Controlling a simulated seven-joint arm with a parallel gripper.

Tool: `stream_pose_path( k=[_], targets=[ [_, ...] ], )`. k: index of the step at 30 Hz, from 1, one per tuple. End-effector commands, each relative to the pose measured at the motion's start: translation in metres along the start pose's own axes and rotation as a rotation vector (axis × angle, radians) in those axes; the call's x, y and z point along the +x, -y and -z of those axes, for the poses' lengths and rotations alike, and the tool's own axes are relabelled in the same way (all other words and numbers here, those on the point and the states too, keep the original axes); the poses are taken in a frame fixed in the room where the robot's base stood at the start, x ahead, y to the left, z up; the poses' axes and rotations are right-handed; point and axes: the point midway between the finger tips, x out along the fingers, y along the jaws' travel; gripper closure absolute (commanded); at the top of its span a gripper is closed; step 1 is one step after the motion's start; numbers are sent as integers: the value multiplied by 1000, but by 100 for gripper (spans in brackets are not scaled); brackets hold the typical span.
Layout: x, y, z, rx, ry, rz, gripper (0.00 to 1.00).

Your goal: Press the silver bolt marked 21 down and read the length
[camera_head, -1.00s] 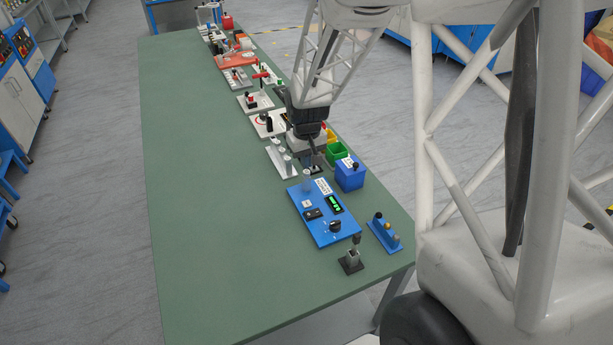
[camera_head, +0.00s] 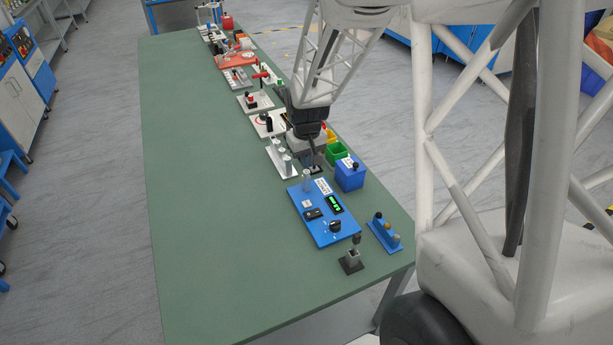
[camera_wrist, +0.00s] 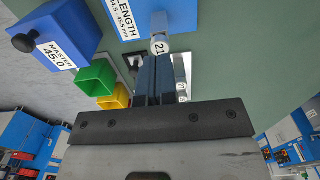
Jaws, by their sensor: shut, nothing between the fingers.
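The silver bolt marked 21 (camera_wrist: 160,47) shows just past my fingertips in the wrist view. In the head view a silver bolt (camera_head: 307,182) stands upright at the far end of the blue gauge board (camera_head: 318,225). My gripper (camera_wrist: 153,60) is shut and empty, its two dark fingers together, tips close to the bolt. I cannot tell whether they touch it. The board's LENGTH label (camera_wrist: 125,15) is partly visible in the wrist view. A green-lit display (camera_head: 334,203) sits on the board, its digits too small to read.
A blue box marked MASTER 45.0 (camera_wrist: 58,38) stands beside the board, with green (camera_wrist: 95,78) and yellow (camera_wrist: 116,98) bins nearby. A pale rack with silver bolts (camera_head: 280,160) lies behind the board. The green table's left side (camera_head: 210,230) is clear.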

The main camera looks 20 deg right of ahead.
Motion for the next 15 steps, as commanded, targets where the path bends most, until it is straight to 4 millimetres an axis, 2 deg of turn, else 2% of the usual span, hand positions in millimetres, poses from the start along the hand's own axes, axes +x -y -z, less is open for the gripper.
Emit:
stream_pose_path(
  k=[15],
  targets=[
    [3, 0, 0, 0, 0, 0, 100]
  ],
)
